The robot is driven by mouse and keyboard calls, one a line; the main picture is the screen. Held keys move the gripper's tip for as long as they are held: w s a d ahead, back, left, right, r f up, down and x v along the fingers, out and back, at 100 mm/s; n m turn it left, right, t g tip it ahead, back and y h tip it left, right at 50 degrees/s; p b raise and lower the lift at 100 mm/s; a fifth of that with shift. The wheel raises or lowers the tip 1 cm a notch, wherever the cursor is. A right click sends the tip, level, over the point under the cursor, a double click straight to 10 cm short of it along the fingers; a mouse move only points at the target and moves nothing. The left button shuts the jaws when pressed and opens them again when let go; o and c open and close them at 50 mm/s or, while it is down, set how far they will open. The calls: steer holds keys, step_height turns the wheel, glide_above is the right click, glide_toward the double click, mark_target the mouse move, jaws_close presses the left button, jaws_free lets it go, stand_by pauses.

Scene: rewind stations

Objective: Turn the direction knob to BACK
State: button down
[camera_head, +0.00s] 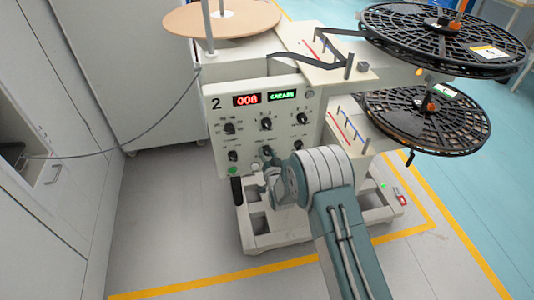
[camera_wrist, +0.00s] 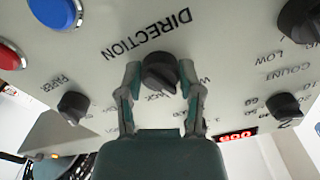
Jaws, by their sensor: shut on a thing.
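The dark round direction knob (camera_wrist: 160,72) is in the middle of the wrist view, beside the upside-down word DIRECTION. My gripper (camera_wrist: 160,80) has one green-grey finger on each side of the knob and is shut on it. Part of the position lettering shows between the fingers, with the letters ACK readable; the rest is covered. I cannot tell which mark the knob points at. In the head view my gripper (camera_head: 268,170) is at the lower middle of the cream control panel (camera_head: 285,95), marked 2, and my arm hides part of that area.
Other dark knobs surround it, including one by COUNT (camera_wrist: 285,105) and one at the left (camera_wrist: 72,105). A blue button (camera_wrist: 55,12) and a red button (camera_wrist: 10,55) are near. Black reels (camera_head: 425,118) overhang at the right. A grey cable (camera_head: 150,130) hangs at the left.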

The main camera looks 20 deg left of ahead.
steer(key=m, duration=0.5)
steer(key=shift+d+m, duration=0.1)
steer(key=shift+m, duration=2.3)
steer(key=shift+f, duration=0.1)
steer(key=shift+c, duration=1.3)
jaws_free()
steer(key=shift+w, duration=0.1)
steer(key=shift+s+d, duration=0.25)
steer(key=shift+s, duration=0.3)
steer(key=v, duration=1)
steer(key=shift+s+d, duration=0.2)
steer(key=shift+s, duration=0.15)
steer(key=shift+w, duration=0.1)
